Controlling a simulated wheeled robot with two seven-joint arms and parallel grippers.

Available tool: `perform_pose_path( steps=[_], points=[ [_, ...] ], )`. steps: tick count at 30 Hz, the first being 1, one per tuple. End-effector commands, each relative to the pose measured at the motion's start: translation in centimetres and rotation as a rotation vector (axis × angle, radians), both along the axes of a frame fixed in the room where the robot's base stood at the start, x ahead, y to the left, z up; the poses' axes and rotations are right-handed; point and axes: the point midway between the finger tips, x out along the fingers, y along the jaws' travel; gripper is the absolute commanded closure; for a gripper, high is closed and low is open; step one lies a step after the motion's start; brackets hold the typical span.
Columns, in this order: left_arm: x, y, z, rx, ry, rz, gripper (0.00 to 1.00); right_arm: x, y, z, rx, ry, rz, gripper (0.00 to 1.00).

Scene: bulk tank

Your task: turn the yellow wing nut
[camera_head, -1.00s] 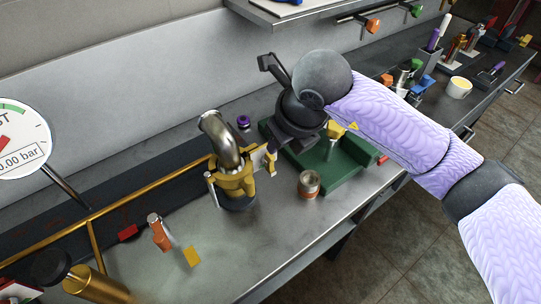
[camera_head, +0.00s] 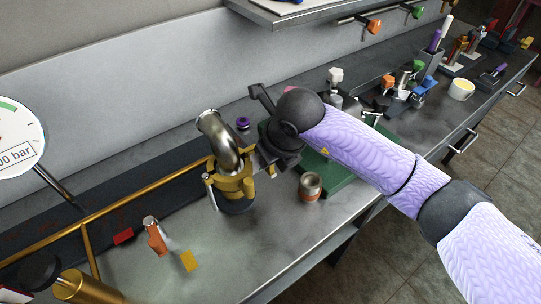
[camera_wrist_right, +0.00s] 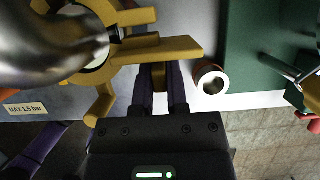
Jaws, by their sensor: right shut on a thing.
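The yellow wing nut (camera_head: 232,186) sits around the base of the bent steel pipe (camera_head: 220,140) on the steel bench. In the right wrist view its yellow arms (camera_wrist_right: 160,50) spread out around the pipe. My right gripper (camera_wrist_right: 160,92) is at the nut's right side in the head view, shut on one yellow wing that shows between its fingers. In the head view my own wrist hides the fingertips. My left gripper is not in view.
A small metal cup with a copper band (camera_head: 310,187) stands close right of my gripper, beside a green tray (camera_head: 335,180). A brass rail (camera_head: 130,205) runs left of the nut.

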Motion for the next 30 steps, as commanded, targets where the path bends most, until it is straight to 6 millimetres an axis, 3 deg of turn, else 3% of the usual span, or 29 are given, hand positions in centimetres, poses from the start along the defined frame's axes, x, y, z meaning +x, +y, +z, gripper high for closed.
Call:
perform_pose_path(
  steps=[10,19,20,22,30],
  points=[
    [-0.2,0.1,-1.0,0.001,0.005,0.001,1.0,-0.4,0.6,-0.3,-0.273,-0.2,0.004,1.0],
    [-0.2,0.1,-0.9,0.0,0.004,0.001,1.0,-0.4,0.6,-0.1,-0.302,-0.221,0.0,1.0],
    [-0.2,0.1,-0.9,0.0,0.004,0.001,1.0,-0.4,0.6,-0.1,-0.302,-0.22,0.0,0.81],
    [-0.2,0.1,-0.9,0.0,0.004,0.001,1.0,-0.4,0.6,-0.1,-0.302,-0.22,0.0,0.68],
    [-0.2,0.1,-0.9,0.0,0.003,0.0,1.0,-0.5,0.6,0.0,-0.301,-0.22,0.001,0.68]
  ],
)
